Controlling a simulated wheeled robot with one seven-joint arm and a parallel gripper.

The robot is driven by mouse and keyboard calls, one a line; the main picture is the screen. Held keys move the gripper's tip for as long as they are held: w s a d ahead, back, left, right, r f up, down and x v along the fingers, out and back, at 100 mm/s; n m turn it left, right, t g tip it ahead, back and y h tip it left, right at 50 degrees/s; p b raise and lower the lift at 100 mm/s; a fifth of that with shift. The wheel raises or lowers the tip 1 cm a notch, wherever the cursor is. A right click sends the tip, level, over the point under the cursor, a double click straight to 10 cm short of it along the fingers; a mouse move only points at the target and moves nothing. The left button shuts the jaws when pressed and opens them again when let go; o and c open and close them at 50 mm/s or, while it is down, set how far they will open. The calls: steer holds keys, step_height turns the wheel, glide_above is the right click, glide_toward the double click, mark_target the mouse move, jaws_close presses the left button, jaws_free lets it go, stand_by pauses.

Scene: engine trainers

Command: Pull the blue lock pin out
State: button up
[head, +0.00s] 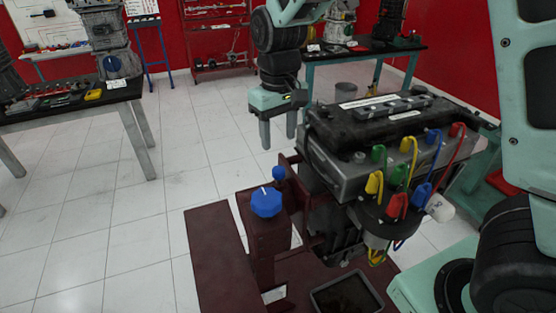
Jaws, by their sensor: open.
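A large faceted blue knob (266,202) sits on top of the dark red post (264,235) of the engine stand. A smaller blue knob (279,173) shows just behind it, at the stand's upper bracket. I cannot tell from this view which of the two is the lock pin's head; any pin shaft is hidden. My gripper (278,136) points down, open and empty, above and beyond both knobs in the picture. Its fingers are apart from them.
The engine (375,140) with coloured leads (405,165) stands close to the right of the knobs and gripper. A black tray (346,294) lies on the stand's base. A workbench (120,92) stands at the left. The tiled floor left of the stand is clear.

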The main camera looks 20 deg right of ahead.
mark_target(279, 168)
step_height(279, 168, down, 9)
steer(key=shift+r+p, duration=0.1)
steer(key=shift+p, duration=0.45)
